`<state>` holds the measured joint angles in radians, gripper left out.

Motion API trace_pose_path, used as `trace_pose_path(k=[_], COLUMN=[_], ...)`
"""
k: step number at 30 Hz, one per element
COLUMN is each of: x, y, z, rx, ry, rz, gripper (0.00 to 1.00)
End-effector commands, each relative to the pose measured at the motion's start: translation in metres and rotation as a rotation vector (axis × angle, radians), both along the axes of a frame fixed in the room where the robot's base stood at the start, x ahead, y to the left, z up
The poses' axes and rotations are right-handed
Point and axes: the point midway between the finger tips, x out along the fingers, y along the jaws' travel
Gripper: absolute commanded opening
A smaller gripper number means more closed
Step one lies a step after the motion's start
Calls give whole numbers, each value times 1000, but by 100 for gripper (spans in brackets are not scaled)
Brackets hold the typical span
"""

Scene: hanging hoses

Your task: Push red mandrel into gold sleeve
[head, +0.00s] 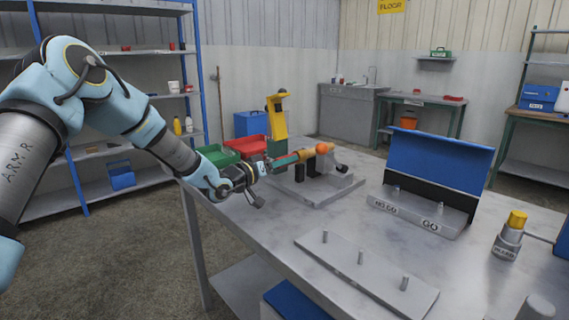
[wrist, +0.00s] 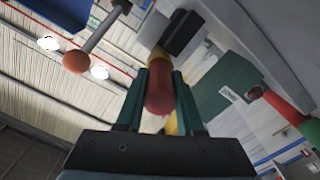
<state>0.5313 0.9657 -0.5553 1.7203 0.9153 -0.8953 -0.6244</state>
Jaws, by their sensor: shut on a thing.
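The red mandrel (wrist: 160,90) lies between the green fingers of my gripper (wrist: 163,78) in the wrist view. The gripper is shut on it. The mandrel's far end meets the gold sleeve (wrist: 159,56); how deep it sits inside cannot be told. In the head view my gripper (head: 276,163) is at the fixture's left side, in line with the gold sleeve (head: 305,154). Only a little red of the mandrel shows there. The sleeve lies in a grey fixture (head: 318,190) with dark blocks, on the table.
An orange knob (head: 323,148) on a lever (wrist: 102,28) stands close to the sleeve. A yellow upright (head: 278,118) and green and red bins (head: 218,154) are behind. A pegged plate (head: 365,275) and GO/NO GO block (head: 425,212) are on the table (head: 470,285).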

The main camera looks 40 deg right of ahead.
Motion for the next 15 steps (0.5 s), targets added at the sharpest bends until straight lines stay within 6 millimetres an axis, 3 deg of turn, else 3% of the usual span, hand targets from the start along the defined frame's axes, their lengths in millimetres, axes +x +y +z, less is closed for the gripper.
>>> trace_pose_path(k=[8, 9, 15], x=[-3, -3, -2], y=[-3, -3, -3], z=[2, 2, 2], rx=[-5, -5, -3], ry=[0, 0, 0], rz=[-4, -4, -3], gripper=[0, 39, 61])
